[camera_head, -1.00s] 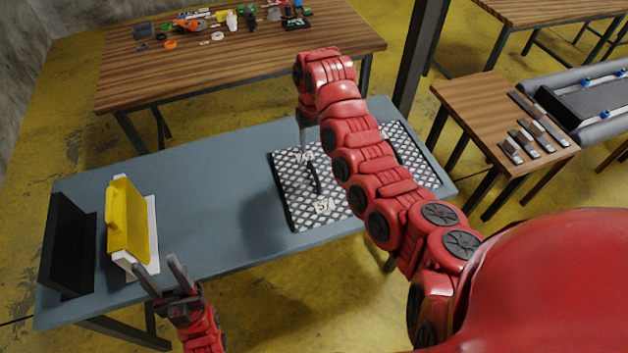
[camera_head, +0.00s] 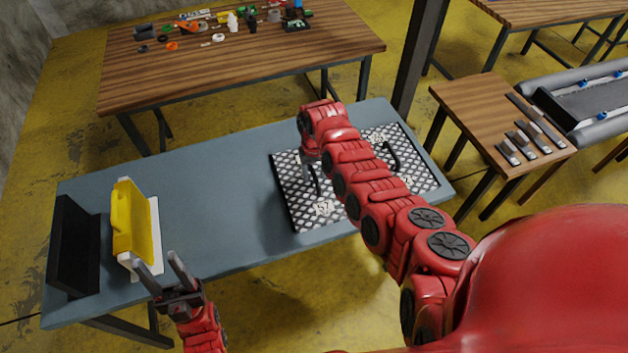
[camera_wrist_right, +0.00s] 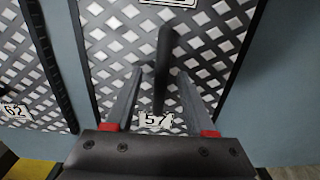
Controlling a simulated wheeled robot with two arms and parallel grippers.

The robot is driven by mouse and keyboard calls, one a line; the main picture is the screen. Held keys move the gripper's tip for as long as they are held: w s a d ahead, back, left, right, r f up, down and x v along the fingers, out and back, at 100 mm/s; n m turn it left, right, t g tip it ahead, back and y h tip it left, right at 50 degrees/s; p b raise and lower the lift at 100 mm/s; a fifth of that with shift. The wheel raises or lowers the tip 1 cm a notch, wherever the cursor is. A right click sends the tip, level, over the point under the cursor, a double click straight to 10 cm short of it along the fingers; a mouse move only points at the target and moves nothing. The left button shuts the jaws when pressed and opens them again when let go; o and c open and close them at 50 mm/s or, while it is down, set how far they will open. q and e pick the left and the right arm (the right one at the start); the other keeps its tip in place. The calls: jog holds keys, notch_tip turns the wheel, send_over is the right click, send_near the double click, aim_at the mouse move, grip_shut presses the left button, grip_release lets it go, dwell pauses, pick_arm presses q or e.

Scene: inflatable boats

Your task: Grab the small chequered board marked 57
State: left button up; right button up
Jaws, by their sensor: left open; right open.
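The small chequered board marked 57 (camera_head: 290,206) lies flat on the grey-blue table, with a black upright handle (camera_head: 315,182) on top. My right gripper (camera_head: 307,160) is low over this board at its handle. In the right wrist view, the board (camera_wrist_right: 205,50) fills the middle, and its handle (camera_wrist_right: 163,60) stands between the two open fingers of the right gripper (camera_wrist_right: 160,74). Whether a finger touches the handle cannot be told. My right arm hides part of the board in the head view. My left gripper (camera_head: 161,264) is open and empty near the table's front edge.
A yellow case (camera_head: 130,220) and a black panel (camera_head: 73,248) stand at the table's left. The table's middle is clear.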

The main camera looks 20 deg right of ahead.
jog(key=shift+f, duration=0.2)
grip_shut()
dwell(1.3)
